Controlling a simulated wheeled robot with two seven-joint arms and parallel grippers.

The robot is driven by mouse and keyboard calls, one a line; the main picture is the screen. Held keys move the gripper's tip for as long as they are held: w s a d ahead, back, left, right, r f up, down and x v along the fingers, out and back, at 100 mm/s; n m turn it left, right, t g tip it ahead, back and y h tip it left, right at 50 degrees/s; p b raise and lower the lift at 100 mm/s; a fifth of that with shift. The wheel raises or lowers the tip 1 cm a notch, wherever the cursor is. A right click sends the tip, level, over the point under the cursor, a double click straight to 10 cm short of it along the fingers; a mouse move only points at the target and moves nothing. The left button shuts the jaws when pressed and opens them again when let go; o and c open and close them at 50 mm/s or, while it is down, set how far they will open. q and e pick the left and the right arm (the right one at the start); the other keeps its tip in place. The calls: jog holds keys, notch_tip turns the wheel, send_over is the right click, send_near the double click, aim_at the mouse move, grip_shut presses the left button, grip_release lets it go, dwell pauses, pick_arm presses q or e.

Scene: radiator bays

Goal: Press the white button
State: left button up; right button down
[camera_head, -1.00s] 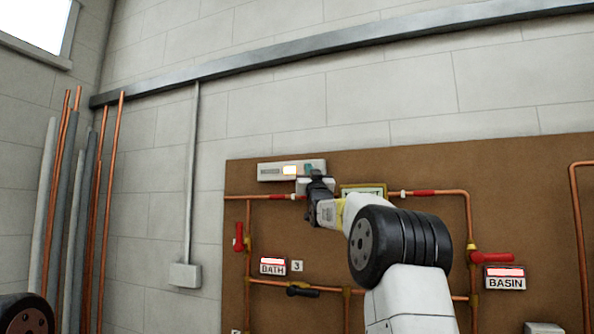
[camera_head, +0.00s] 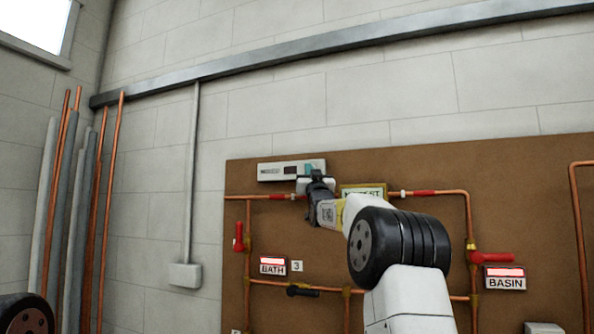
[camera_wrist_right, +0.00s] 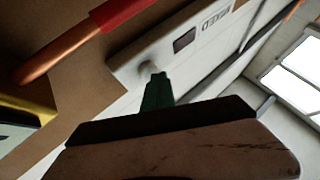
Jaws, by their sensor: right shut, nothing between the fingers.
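A white panel (camera_head: 267,173) is fixed at the top left of the brown board, with a small dark window on its face. In the right wrist view the panel (camera_wrist_right: 190,55) shows a pale round button (camera_wrist_right: 148,68) beside the dark window. My right gripper (camera_head: 311,169) is shut and empty, at the panel's right end. In the right wrist view its dark green fingertips (camera_wrist_right: 157,86) point at the button and end right by it. I cannot tell whether they touch it. My left gripper is not in view.
The brown board (camera_head: 400,165) carries copper pipes, red valve handles (camera_head: 491,258) and lit BATH (camera_head: 272,266) and BASIN (camera_head: 505,278) labels. A yellow-framed sign (camera_head: 363,190) sits behind my right arm. Loose pipes (camera_head: 72,220) lean at the left wall.

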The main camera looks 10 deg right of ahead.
jog(key=shift+s+a, duration=0.4)
jog(key=shift+s, duration=0.25)
jog(key=shift+s+a, duration=0.75)
jog(key=shift+s, duration=0.3)
jog(key=shift+s+a, duration=0.7)
jog(key=shift+s, duration=0.3)
